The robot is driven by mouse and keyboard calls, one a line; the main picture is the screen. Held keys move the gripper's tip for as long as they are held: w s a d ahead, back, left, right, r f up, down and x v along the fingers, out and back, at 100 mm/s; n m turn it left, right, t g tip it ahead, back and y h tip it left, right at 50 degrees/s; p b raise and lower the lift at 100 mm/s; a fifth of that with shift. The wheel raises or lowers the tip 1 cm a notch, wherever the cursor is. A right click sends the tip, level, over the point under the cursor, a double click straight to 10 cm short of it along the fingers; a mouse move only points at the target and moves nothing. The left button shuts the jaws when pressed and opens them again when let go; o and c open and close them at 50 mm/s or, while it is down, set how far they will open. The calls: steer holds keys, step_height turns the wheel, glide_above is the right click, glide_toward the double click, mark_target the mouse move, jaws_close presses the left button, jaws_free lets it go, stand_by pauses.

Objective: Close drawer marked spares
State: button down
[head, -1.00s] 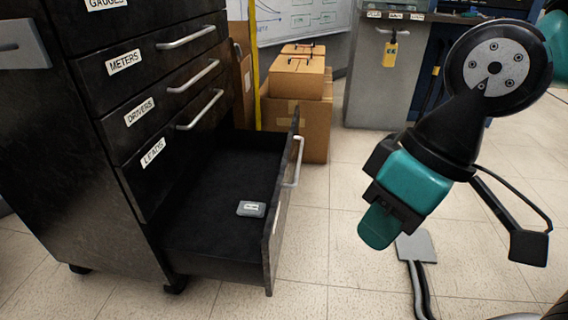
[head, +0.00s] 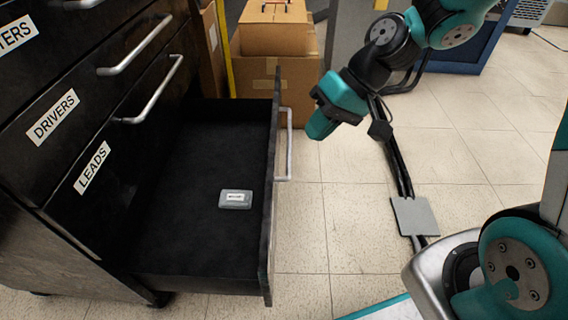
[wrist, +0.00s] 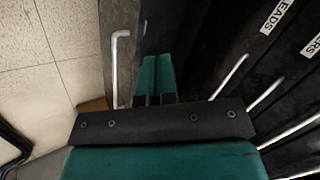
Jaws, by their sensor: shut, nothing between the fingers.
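A black bottom drawer (head: 185,235) stands pulled out from the dark cabinet, below the drawer marked LEADS. Its front panel (head: 270,200) is seen nearly edge-on, so its label is hidden. Its silver bar handle (head: 288,145) faces right and also shows in the wrist view (wrist: 122,68). A small grey labelled box (head: 236,199) lies inside the drawer. My teal gripper (head: 318,128) is to the right of the handle, on the outer side of the front panel, with a visible gap in the head view. Its fingers (wrist: 157,78) are together and empty.
The drawers above, including DRIVERS (head: 52,116) and LEADS (head: 92,168), are shut. Cardboard boxes (head: 275,85) stand on the floor behind the open drawer.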

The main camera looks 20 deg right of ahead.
mark_target(290, 171)
steer(key=w+d+f+m+t+y, duration=0.2)
steer(key=w+d+f+m, duration=0.4)
steer(key=f, duration=0.6)
steer(key=shift+n, duration=0.3)
steer(key=b+x, duration=0.2)
steer(key=x, duration=0.1)
steer(key=b+x, duration=0.2)
steer(key=x, duration=0.1)
steer(key=d+f+b+x, duration=0.1)
steer(key=b+x, duration=0.1)
steer(key=x, duration=0.1)
steer(key=shift+w+a+f, duration=0.1)
steer(key=shift+w+f, duration=0.1)
steer(key=shift+w, duration=0.15)
steer(key=a, duration=0.1)
steer(key=w+a+b, duration=0.1)
steer(key=a, duration=0.1)
steer(key=shift+r, duration=0.15)
steer(key=shift+w+a+r, duration=0.1)
steer(key=shift+a+r, duration=0.05)
steer(key=shift+a, duration=0.25)
